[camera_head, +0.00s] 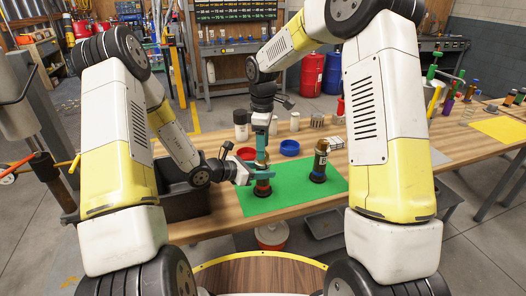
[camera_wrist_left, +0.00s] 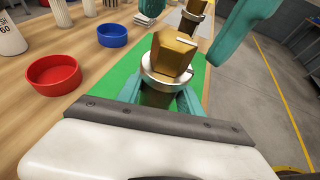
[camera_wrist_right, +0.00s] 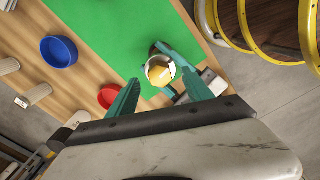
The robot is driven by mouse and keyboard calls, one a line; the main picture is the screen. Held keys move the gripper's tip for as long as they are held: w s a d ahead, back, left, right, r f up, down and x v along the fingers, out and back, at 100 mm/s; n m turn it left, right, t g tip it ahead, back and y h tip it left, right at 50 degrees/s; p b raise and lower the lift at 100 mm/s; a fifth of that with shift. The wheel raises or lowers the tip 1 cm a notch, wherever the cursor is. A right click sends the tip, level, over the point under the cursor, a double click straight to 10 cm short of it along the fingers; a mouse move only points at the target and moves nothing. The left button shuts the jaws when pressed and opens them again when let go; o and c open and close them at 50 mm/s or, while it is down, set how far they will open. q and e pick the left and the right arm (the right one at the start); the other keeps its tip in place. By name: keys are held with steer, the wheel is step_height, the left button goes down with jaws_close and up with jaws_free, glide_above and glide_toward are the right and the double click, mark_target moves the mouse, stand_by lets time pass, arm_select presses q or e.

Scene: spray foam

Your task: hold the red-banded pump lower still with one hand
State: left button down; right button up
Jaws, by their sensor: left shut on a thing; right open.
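The red-banded pump lower (camera_head: 262,188) stands upright on the green mat (camera_head: 288,198), dark with a reddish band. Its brass hexagonal top and silver collar show in the left wrist view (camera_wrist_left: 170,62). My left gripper (camera_head: 258,176) is shut around its body below the collar, coming from the left. My right gripper (camera_head: 262,150) is above it, pointing down, open. In the right wrist view the brass top (camera_wrist_right: 160,72) lies beyond and between my right gripper's teal fingers (camera_wrist_right: 160,95). The fingers partly hide the pump in the head view.
A second dark and brass pump part (camera_head: 319,162) stands on the mat to the right. A blue bowl (camera_head: 289,148) and a red bowl (camera_head: 246,154) sit behind the mat. A dark bin (camera_head: 184,207) is at the left. The mat's front right is clear.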

step_height(320, 180, up, 10)
steer(key=shift+f, duration=0.2)
arm_select(q)
steer(key=c, duration=0.7)
jaws_free()
